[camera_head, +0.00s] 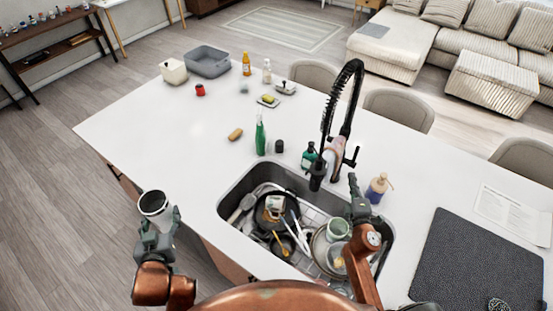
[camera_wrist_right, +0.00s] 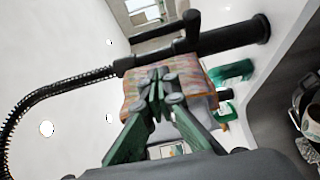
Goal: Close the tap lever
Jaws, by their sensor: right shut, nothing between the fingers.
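The black tap (camera_head: 346,118) with a spring hose stands behind the sink. Its lever (camera_head: 352,157) sticks out on the right side of the tap body. In the right wrist view the tap (camera_wrist_right: 235,36) lies across the top, with the short black lever (camera_wrist_right: 190,28) rising from it. My right gripper (camera_head: 353,182) is shut and empty, pointing up just in front of the tap near the lever. Its fingertips (camera_wrist_right: 157,76) overlap a pinkish-brown item; contact cannot be told. My left gripper (camera_head: 157,228) holds a metallic cup (camera_head: 155,204) off the counter's near left edge.
The sink (camera_head: 228,205) holds dishes and utensils. A green bottle (camera_head: 260,136), a dark green bottle (camera_head: 309,156) and a purple soap dispenser (camera_head: 377,188) stand around it. A dark mat (camera_head: 470,260) lies at right. The counter's left middle is mostly clear.

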